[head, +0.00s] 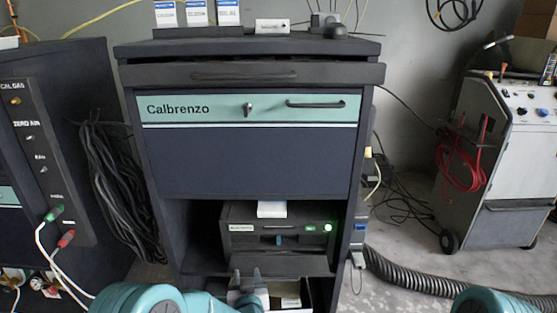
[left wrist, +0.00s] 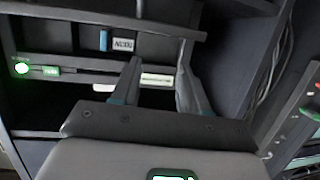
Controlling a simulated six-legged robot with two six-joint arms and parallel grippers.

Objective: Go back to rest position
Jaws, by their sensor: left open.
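My left gripper (head: 247,274) is low in the middle of the head view, its teal arm coming in from the left. It is in front of the open lower bay of the dark cabinet (head: 260,160). In the left wrist view the two fingers of the left gripper (left wrist: 160,60) are apart with nothing between them. Beyond them is the printer-like unit (head: 235,262) with a lit green button, also seen in the wrist view (left wrist: 95,72). Only a teal part of my right arm shows at the lower right of the head view; its gripper is out of frame.
A black panel (head: 40,150) with green and red plugs stands at the left, beside hanging black cables (head: 113,180). A grey wheeled cart (head: 500,150) stands at the right. A ribbed hose (head: 430,278) lies on the floor. Boxes (head: 197,13) stand on the cabinet top.

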